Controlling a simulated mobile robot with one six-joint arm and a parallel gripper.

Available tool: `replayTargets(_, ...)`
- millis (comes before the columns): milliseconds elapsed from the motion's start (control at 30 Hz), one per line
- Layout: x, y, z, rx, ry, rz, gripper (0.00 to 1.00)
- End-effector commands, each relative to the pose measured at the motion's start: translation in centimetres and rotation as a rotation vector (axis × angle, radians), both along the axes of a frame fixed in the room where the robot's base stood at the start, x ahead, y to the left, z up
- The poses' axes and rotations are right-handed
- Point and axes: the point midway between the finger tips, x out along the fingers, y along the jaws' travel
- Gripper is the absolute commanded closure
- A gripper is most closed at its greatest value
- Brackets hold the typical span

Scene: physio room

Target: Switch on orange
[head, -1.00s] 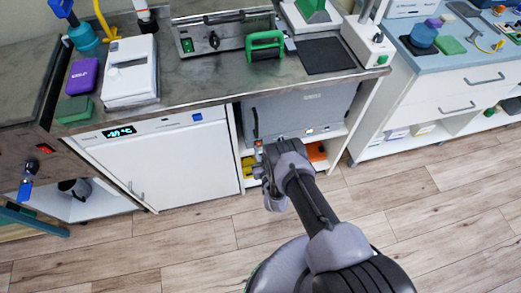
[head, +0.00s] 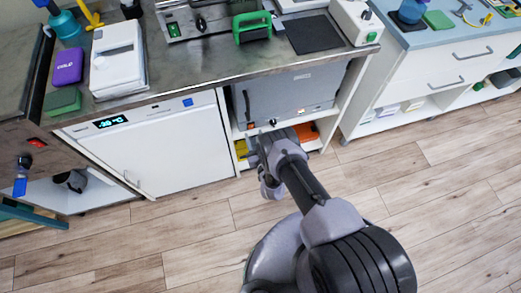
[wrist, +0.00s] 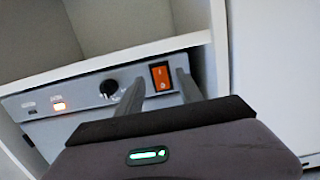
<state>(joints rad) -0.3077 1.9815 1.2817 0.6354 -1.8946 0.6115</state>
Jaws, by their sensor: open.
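An orange rocker switch (wrist: 160,75) in a black frame sits on the front panel of a grey box (head: 290,92) on the shelf under the counter. The box's panel (wrist: 85,95) also shows in the wrist view. I cannot tell which side of the rocker is pressed. My gripper (wrist: 159,78) is open and empty, and the switch shows between its fingertips. I cannot tell whether a finger touches the panel.
A white appliance (head: 155,145) with a display stands to the left. The wooden floor (head: 420,200) in front is clear.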

Motion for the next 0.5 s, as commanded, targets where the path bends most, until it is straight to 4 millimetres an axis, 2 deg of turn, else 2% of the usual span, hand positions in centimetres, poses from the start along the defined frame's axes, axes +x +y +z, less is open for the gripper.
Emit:
replayTargets(33, -1.3, -0.4, 0.9, -0.003, 0.003, 0.000, 0.56)
replayTargets(100, -3.3, -0.9, 1.3, -0.003, 0.004, 0.000, 0.56)
replayTargets(300, -9.5, -2.7, 1.2, -0.004, 0.005, 0.001, 0.56)
replayTargets(400, -12.0, -3.4, 1.4, -0.003, 0.005, 0.001, 0.56)
replayTargets(500, -13.4, -3.9, 1.7, -0.001, 0.001, -0.003, 0.56)
